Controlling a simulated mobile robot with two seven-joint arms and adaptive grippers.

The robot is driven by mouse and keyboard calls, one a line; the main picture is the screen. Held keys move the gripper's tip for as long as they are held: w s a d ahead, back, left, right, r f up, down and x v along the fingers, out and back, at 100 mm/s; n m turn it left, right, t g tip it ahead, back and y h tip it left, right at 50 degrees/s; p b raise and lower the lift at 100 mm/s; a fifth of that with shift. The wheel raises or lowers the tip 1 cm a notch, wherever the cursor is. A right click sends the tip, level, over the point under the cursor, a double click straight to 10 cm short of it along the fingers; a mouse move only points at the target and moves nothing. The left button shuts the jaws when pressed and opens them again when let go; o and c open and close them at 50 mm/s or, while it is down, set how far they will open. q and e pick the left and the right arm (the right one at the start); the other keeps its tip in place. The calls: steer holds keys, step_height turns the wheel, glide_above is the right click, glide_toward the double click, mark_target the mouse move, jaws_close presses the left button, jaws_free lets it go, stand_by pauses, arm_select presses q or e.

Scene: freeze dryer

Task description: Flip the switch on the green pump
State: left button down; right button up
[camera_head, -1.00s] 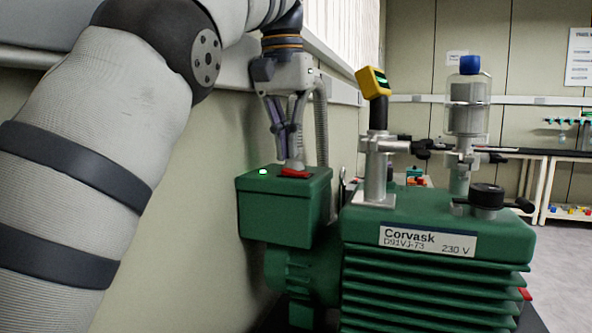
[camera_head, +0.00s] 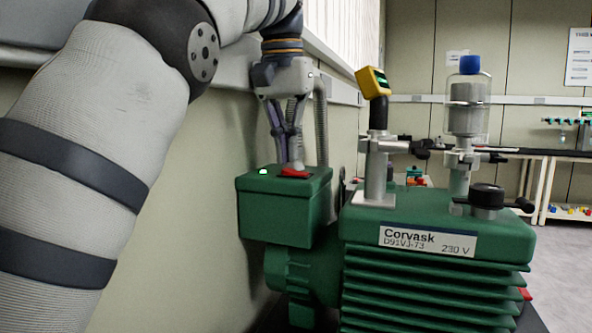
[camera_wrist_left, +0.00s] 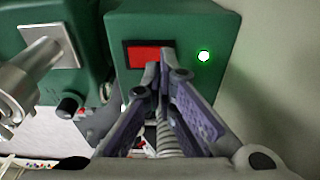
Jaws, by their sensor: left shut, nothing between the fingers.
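The green pump (camera_head: 437,290) stands in front of me, with a label reading Corvask. Its switch box (camera_head: 280,210) is at the left, near the wall. The red switch (camera_head: 296,173) is on top of the box, beside a lit white-green lamp (camera_head: 263,171). In the left wrist view the red switch (camera_wrist_left: 143,55) sits in a dark frame, left of the lamp (camera_wrist_left: 204,56). My left gripper (camera_head: 291,168) points down and is shut and empty. Its fingertips (camera_wrist_left: 160,62) are at the right part of the switch; I cannot tell if they touch it. My right gripper is not in view.
A yellow-headed gauge (camera_head: 373,82) and a glass vessel with a blue cap (camera_head: 468,100) rise from the pump. A grey corrugated hose (camera_head: 321,125) runs behind my left gripper. The wall is close on the left. A bench (camera_head: 550,155) stands at the back right.

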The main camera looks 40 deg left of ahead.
arm_select(q)
steer(key=shift+f, duration=0.7)
stand_by(0.4)
steer(key=shift+f, duration=0.1)
